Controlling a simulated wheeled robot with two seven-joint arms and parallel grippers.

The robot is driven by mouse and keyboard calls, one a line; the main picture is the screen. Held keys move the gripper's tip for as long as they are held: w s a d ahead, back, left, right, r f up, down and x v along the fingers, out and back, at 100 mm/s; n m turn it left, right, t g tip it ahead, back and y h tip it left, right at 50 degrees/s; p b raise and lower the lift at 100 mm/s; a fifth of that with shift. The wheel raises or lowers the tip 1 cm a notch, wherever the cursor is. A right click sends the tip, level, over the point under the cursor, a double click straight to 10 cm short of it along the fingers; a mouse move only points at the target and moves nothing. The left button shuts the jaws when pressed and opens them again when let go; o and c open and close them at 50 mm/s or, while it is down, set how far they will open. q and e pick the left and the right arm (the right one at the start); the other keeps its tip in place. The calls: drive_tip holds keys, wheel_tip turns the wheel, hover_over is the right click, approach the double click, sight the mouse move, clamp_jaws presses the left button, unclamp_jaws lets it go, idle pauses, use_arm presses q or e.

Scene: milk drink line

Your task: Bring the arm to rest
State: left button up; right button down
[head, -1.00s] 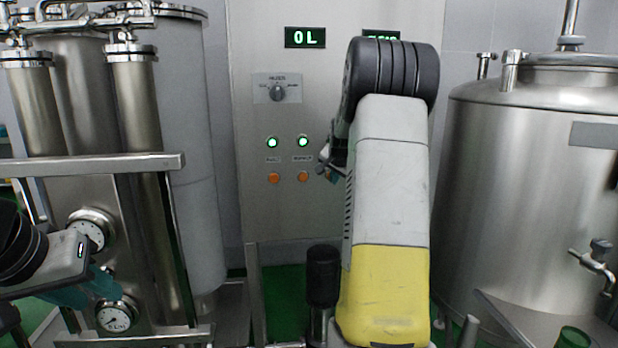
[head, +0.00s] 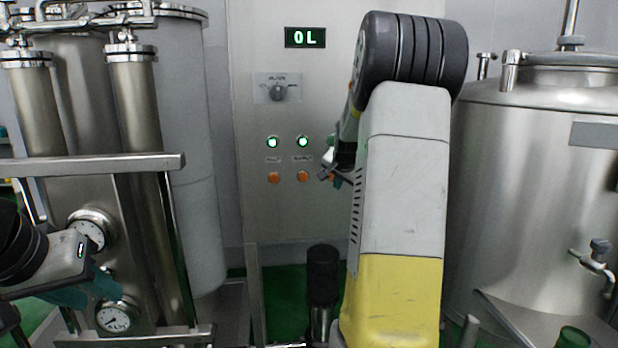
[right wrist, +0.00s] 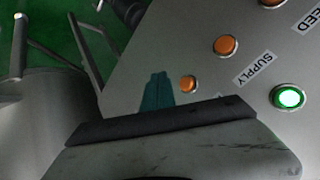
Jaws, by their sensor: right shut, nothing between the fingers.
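My right arm rises across the middle right of the head view. Its small dark-and-teal gripper (head: 336,179) hangs in front of the panel, close to the right of the lit and orange buttons. In the right wrist view its teal fingers (right wrist: 157,90) are together with nothing between them. The control panel (head: 255,215) is grey, with a display (head: 305,37) reading "0 L" and a selector knob (head: 278,92). My left gripper (head: 100,285) has teal fingers and is at the lower left, by the gauges; its opening is unclear.
Steel filter columns (head: 135,95) and a frame rail (head: 90,165) stand at left. A large steel tank (head: 530,200) with a tap (head: 595,260) stands at right. A black-topped post (head: 322,275) is low in the middle. The right wrist view shows orange buttons (right wrist: 225,45) and a green-lit one (right wrist: 289,97).

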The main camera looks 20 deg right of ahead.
drive_tip(key=shift+a, duration=0.1)
drive_tip(key=s+a+r+n+g+y, duration=0.1)
drive_tip(key=s+a+r+n+y, duration=0.2)
drive_tip(key=s+a, duration=0.8)
drive_tip(key=s+a+r+n+y, duration=0.1)
drive_tip(key=s+a+r+n, duration=0.3)
drive_tip(key=s+a, duration=0.7)
drive_tip(key=s+a+f+n, duration=0.2)
drive_tip(key=s, duration=0.3)
drive_tip(key=s+a+f+n+g+y, duration=0.1)
drive_tip(key=s+a+f+n, duration=0.1)
drive_tip(key=s, duration=0.4)
drive_tip(key=shift+s+a+f+n, duration=0.2)
drive_tip(key=shift+s+a+n, duration=0.1)
drive_tip(key=shift+a+n, duration=0.15)
drive_tip(key=shift+d, duration=0.1)
